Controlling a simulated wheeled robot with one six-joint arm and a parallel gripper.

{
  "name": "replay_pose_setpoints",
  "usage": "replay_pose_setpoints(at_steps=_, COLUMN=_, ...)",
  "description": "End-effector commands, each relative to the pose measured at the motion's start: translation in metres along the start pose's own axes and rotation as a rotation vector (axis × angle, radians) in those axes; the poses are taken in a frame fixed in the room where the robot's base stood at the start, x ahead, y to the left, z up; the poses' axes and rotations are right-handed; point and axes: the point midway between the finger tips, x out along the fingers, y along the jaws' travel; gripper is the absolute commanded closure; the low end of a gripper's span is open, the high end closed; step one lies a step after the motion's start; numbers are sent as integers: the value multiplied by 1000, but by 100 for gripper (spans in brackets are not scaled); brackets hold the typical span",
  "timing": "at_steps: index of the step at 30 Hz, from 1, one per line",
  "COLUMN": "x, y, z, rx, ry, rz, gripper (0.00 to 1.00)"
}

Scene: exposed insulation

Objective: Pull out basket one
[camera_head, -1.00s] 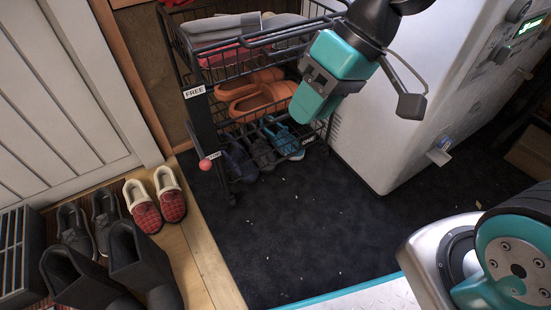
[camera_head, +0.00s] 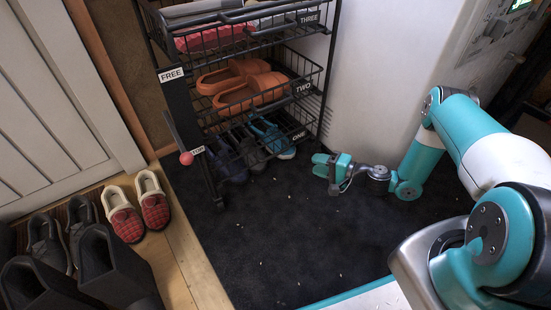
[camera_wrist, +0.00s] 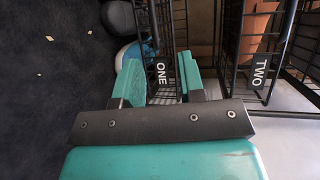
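Basket one (camera_head: 299,135) is the lowest black wire basket in the rack, with a ONE label on its front. It holds dark and blue shoes (camera_head: 272,138). My gripper (camera_head: 319,165) is low over the dark carpet, just in front and to the right of this basket. In the wrist view its two teal fingers (camera_wrist: 159,80) are apart, with the basket's ONE label (camera_wrist: 160,72) showing between them. I see nothing gripped. I cannot tell whether the fingers touch the basket.
Basket two (camera_head: 303,88) with orange clogs (camera_head: 240,85) is directly above, and basket three (camera_head: 308,17) is on top. A white appliance (camera_head: 375,75) stands right of the rack. Red plaid slippers (camera_head: 137,207) and dark boots are at left.

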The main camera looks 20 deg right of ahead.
Motion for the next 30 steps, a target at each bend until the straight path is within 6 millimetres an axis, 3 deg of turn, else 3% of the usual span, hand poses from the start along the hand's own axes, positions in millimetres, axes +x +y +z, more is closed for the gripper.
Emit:
replay_pose_setpoints(at_steps=3, x=-3, y=16, z=0, rx=31, ry=39, rz=-13, gripper=63)
replay_pose_setpoints(at_steps=8, x=12, y=20, z=-1, rx=34, ry=42, rz=-15, gripper=63)
replay_pose_setpoints(at_steps=24, x=132, y=20, z=-5, rx=29, ry=38, rz=-16, gripper=63)
replay_pose_setpoints(at_steps=30, x=160, y=18, z=-6, rx=33, ry=40, rz=-15, gripper=63)
